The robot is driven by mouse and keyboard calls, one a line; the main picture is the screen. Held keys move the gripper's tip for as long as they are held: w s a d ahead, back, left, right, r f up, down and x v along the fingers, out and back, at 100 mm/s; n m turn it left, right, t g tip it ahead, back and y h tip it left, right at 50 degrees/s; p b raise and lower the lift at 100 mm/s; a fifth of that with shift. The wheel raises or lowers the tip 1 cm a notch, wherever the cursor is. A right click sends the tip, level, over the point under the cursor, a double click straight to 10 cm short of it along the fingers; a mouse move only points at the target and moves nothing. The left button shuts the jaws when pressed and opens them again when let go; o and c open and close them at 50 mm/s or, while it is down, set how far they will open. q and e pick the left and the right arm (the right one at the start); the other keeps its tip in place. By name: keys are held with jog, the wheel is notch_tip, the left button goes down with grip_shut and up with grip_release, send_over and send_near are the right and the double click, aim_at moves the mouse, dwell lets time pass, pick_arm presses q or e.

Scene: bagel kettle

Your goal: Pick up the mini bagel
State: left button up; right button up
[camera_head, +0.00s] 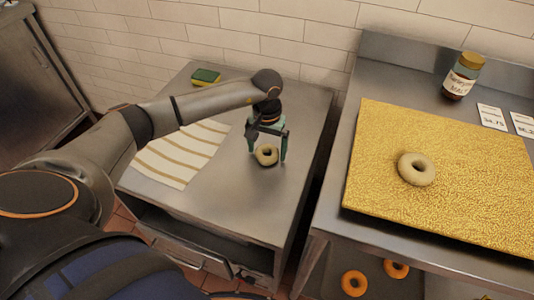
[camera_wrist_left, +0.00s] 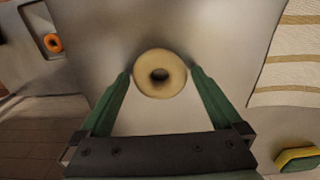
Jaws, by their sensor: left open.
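A small pale bagel (camera_head: 266,155) lies on the left steel table, below my left gripper (camera_head: 268,156). In the left wrist view the bagel (camera_wrist_left: 160,60) sits between the tips of the two green fingers of my left gripper (camera_wrist_left: 158,76). The fingers are open, one on each side of it. I cannot tell whether they touch it. A larger pale bagel (camera_head: 416,169) lies on the seed-covered board on the right table. My right gripper is not in view.
A striped cloth (camera_head: 182,152) and a green and yellow sponge (camera_head: 206,77) lie on the left table (camera_head: 222,192). The seeded board (camera_head: 450,140), a brown jar (camera_head: 461,77) and price cards (camera_head: 492,117) are on the right table. Orange rings (camera_head: 354,283) sit below it.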

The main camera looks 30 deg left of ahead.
pick_arm(q)
jog(key=shift+f, duration=0.15)
jog(key=c, duration=1.1)
jog(key=shift+r, duration=0.45)
notch_tip(320, 180, up, 2)
jog(key=shift+w+r, duration=0.1)
jog(key=s+d+r, duration=1)
